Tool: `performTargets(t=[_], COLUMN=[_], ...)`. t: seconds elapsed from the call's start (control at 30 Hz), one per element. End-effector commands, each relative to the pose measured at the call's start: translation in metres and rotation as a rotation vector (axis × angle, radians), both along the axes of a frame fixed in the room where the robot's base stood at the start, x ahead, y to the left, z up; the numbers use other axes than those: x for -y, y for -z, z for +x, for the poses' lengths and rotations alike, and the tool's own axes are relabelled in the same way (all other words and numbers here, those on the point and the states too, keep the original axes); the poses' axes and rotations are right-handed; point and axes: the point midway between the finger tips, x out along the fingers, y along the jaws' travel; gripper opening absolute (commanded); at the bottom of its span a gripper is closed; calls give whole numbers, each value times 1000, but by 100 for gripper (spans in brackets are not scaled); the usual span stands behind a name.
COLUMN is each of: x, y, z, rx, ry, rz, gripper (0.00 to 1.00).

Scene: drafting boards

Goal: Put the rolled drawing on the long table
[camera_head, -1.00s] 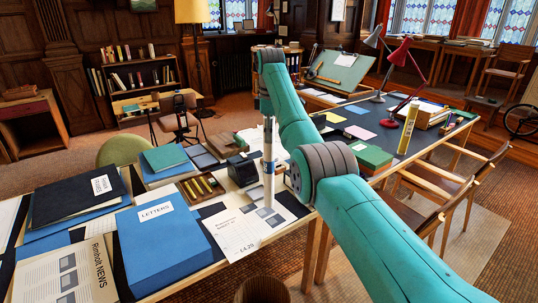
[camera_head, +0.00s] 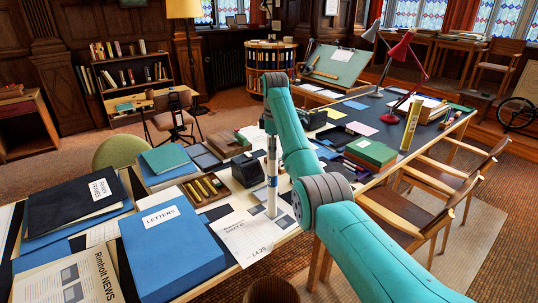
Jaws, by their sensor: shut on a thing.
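The rolled drawing (camera_head: 272,172), a slim white tube with a blue band, stands nearly upright below my arm's end. My gripper (camera_head: 270,137) is at its top and shut on it. The gripper is small, dark and partly hidden against the arm, so its fingers are hard to make out. The tube's lower end appears over printed sheets on the long table (camera_head: 213,213). I cannot tell whether it touches them.
A blue LETTERS box (camera_head: 170,250), a dark folder (camera_head: 70,203) and a pen tray (camera_head: 205,188) crowd the left part. A black box (camera_head: 246,169) is just behind the tube. A green box (camera_head: 371,152) and yellow tube (camera_head: 411,124) stand to the right. Chairs (camera_head: 410,215) line the right side.

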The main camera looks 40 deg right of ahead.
Motion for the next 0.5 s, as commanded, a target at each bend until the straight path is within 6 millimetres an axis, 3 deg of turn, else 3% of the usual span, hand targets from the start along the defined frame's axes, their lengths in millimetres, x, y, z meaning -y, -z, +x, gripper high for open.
performTargets(t=[0.1,0.47,0.5], x=[9,10,10], y=[15,19,19], z=[-4,-4,-4], rx=[-1,-1,0], ry=[2,1,1], rz=[1,1,0], gripper=[0,0,42])
